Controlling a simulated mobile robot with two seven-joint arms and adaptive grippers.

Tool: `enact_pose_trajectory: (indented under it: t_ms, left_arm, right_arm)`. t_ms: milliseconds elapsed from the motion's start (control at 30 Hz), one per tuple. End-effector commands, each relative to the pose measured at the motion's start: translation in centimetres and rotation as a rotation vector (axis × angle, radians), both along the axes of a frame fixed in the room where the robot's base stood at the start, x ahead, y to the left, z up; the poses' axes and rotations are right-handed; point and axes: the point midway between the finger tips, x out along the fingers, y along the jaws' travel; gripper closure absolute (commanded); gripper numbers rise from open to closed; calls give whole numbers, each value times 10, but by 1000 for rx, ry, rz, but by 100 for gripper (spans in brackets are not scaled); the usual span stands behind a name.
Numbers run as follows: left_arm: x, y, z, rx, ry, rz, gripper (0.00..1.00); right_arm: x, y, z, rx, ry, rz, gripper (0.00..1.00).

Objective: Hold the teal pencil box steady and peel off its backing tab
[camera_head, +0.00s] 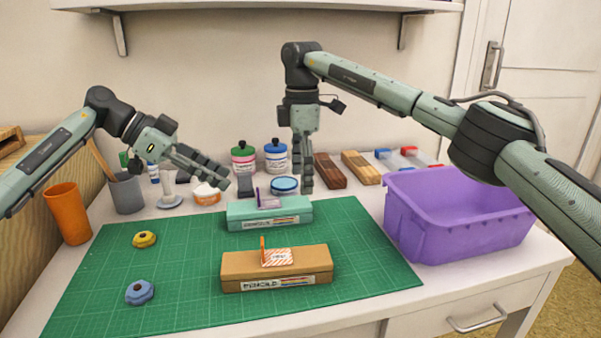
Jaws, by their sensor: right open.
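The teal pencil box (240,210) lies closed near the back of the green cutting mat, with a "PENCILS" label on its front. A white-and-purple sticker (269,202) with a small upright purple tab (258,196) sits on its lid. My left gripper (223,178) is just left of the box and above its level, pointing down and right, apart from it; its finger gap is unclear. My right gripper (306,188) points straight down by the box's right back end, open and seen edge-on. I cannot tell whether it touches the box.
A brown pencil box (235,262) with an orange-tabbed sticker lies in front. A purple bin (455,248) stands right. An orange cup (67,215), grey cup (126,195) and several jars stand left and behind. Yellow (144,239) and blue (139,292) knobs lie on the mat (190,300).

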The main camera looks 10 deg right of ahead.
Motion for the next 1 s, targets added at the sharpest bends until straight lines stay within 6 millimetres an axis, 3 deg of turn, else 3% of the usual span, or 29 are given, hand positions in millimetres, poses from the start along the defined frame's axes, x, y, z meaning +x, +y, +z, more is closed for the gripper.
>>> enact_pose_trajectory:
  t_ms: [500,867,1000]
  left_arm:
    - [0,0,0,0,0,0,66]
    - [0,0,0,0,0,0,66]
    - [0,0,0,0,0,0,66]
  right_arm:
    - [-1,0,-69,-4,3,0,29]
    - [0,0,-76,-2,1,1,29]
    - [-1,0,-75,-2,2,1,43]
